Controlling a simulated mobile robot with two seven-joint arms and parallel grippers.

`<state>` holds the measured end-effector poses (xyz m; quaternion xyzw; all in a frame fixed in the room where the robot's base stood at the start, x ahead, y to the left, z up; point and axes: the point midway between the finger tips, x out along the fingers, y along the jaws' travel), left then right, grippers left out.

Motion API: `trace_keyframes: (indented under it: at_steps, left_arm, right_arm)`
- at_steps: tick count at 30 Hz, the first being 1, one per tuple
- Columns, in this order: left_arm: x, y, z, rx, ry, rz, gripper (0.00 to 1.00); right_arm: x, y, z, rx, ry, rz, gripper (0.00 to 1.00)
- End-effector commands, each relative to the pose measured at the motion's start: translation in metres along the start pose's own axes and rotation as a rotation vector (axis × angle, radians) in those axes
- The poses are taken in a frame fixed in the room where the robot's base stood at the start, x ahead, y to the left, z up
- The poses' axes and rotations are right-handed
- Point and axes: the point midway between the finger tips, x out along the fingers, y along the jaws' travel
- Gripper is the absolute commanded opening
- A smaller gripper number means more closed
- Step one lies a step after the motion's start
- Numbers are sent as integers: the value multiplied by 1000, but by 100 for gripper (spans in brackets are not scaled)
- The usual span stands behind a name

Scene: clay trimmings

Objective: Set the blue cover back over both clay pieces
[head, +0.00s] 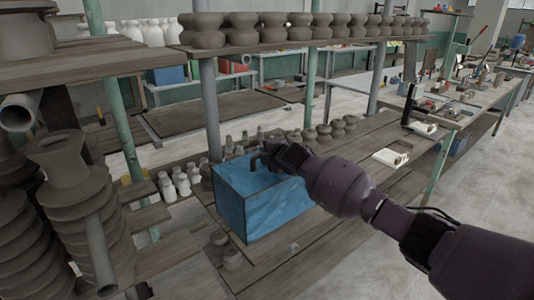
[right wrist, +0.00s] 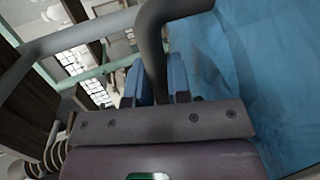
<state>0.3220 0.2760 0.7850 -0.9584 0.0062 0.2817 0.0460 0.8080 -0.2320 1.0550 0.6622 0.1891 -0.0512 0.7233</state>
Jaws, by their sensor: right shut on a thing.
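The blue cover (head: 272,210) is a box shape at the middle of the head view, over the wooden shelf. My right gripper (head: 266,158) is at its top, shut on the dark bent handle (head: 255,161). In the right wrist view the handle (right wrist: 153,55) passes between the blue-padded fingers, and the blue cover (right wrist: 275,70) fills the right side. Whether the cover's lower edge touches the shelf I cannot tell. My left gripper is not in view.
Stacked clay discs (head: 75,210) stand at the left. A row of clay pots (head: 335,128) stands behind the cover, with small pale bottles (head: 180,183) to its left. An upper shelf (head: 300,43) with pots runs above. The shelf right of the cover holds white trays (head: 390,157).

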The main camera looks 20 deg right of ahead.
Motion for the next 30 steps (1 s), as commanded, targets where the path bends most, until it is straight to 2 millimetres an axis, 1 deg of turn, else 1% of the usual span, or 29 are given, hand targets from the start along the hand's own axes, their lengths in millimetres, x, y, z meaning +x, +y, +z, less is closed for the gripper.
trace_keyframes:
  at_steps: [1, 5, 9, 10, 14, 15, 22, 25, 30]
  left_arm:
    - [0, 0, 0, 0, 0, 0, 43]
    - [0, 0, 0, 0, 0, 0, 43]
    - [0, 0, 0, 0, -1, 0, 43]
    - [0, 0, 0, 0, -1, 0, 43]
    - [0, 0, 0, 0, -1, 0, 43]
    - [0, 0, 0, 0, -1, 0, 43]
    - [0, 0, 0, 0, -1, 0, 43]
    - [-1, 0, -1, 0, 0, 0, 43]
    - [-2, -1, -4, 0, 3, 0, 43]
  right_arm:
    - [0, 3, 0, 0, 0, 4, 0]
    - [-1, 3, 0, 0, 0, 4, 0]
    - [0, 0, 0, 0, 1, 3, 0]
    - [1, -1, 0, 1, 0, 1, 21]
    - [0, -1, 0, 0, 0, 1, 41]
    - [0, -1, 0, 0, 0, 1, 44]
    - [0, 0, 0, 0, 0, 1, 44]
    - [-1, 3, 0, 0, 0, 2, 44]
    - [-16, 3, 0, 0, 1, 3, 44]
